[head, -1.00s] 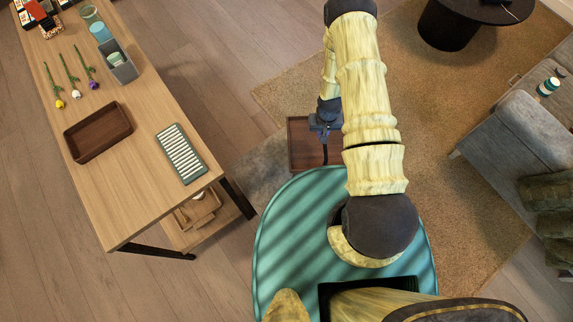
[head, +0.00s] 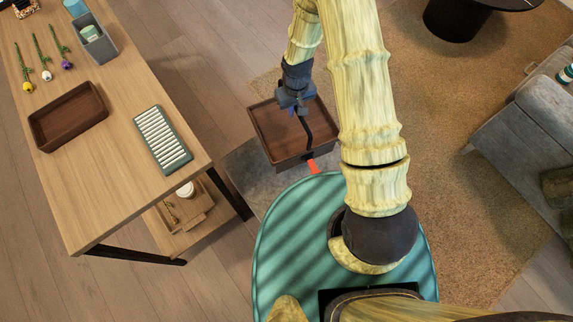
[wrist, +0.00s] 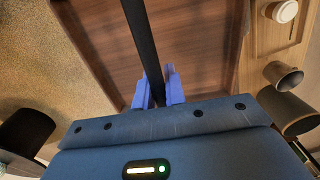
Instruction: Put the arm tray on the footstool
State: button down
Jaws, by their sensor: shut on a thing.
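A square dark-wood tray with a raised rim and a black bar handle, which I take for the arm tray (head: 266,124), is below my gripper (head: 298,108) in the head view. In the wrist view, the blue fingers of my gripper (wrist: 157,90) are shut on the black bar, and the wooden floor of the tray (wrist: 203,45) fills the middle. The tray looks roughly level; its height above the floor is hard to judge. I cannot make out a footstool for certain in either view.
A wooden table (head: 110,175) at left bears another brown tray (head: 68,117), a slatted green-edged board (head: 161,139) and flowers. A grey sofa (head: 535,125) and black round table (head: 455,25) stand right. A small orange-red thing (head: 313,167) shows beside the held tray.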

aim_at(280, 132)
jog(key=a+b, duration=0.1)
jog(key=s+a+n+b, duration=0.1)
jog(key=b, duration=0.1)
jog(key=a+b, duration=0.1)
jog(key=b, duration=0.1)
jog(key=shift+s+a+r+n, duration=0.2)
jog(key=shift+s+a+n, duration=0.1)
jog(key=shift+n, duration=0.1)
jog(key=shift+s+a+r+n+b, duration=0.4)
jog(key=shift+s+a+r+b, duration=0.1)
jog(key=shift+b, duration=0.35)
jog(key=shift+f+b, duration=0.7)
jog(key=shift+f, duration=2.45)
jog(key=shift+f+b, duration=0.4)
jog(key=shift+f, duration=1.45)
jog(key=c, duration=1.5)
grip_release()
jog(key=shift+f, duration=0.15)
